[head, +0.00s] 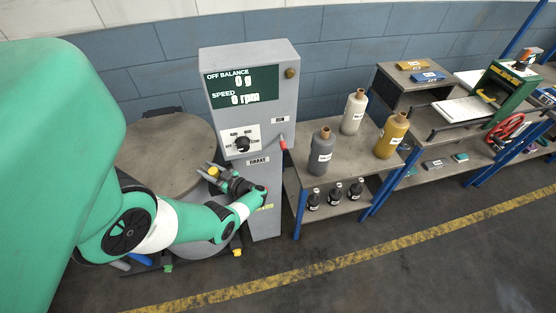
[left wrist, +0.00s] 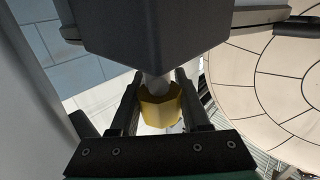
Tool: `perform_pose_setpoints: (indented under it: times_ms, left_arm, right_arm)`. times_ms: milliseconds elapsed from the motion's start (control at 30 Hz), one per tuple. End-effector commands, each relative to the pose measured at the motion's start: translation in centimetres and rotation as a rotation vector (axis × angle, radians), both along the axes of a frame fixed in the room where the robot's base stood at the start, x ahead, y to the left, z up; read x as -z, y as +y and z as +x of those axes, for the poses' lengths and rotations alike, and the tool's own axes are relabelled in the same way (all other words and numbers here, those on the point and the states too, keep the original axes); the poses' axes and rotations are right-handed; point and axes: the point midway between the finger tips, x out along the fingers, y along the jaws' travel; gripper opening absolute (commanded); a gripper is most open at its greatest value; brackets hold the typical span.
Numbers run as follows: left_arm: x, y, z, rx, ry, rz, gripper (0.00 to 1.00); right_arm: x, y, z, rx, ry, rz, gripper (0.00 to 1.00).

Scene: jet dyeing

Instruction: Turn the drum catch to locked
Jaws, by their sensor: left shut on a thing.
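The drum (head: 160,150) has a round tan lid and stands left of the grey machine column (head: 262,190). A yellow knob (head: 213,171), which appears to be the drum catch, is at the drum's right edge near the column. My left gripper (head: 212,175) is shut on this knob. In the left wrist view the yellow knob (left wrist: 160,105) sits between the two dark fingers of my left gripper (left wrist: 158,112), at the end of a pale shaft below a dark block. No locked or unlocked mark is readable. My right gripper is out of view.
The column's display (head: 241,88) reads off balance 0 g and speed 0 rpm, with a black rotary dial (head: 243,144) and a red-tipped lever (head: 283,143) below. A bench (head: 345,165) with several bottles stands close on the right. The front floor is clear.

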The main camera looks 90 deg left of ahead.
Motion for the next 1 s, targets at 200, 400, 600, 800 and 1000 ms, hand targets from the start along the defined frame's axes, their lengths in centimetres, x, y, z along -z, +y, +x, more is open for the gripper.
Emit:
perform_pose_setpoints:
  times_ms: [200, 400, 600, 800, 1000]
  left_arm:
    - [0.0, 0.0, -0.2, -0.008, -0.001, 0.0, 0.0]
    - [0.0, 0.0, -0.2, -0.008, -0.001, 0.0, 0.53]
    - [0.0, 0.0, -0.1, -0.006, -0.001, -0.001, 0.59]
    - [0.0, -0.2, 0.3, -0.003, 0.0, 0.0, 0.59]
    - [0.1, -2.2, 3.5, 0.001, -0.001, 0.0, 0.59]
  right_arm:
    - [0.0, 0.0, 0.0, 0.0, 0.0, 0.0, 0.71]
    - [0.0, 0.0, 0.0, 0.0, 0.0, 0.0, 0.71]
    - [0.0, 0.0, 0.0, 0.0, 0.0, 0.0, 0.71]
    - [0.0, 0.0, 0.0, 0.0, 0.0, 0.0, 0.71]
    - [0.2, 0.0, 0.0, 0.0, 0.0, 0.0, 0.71]
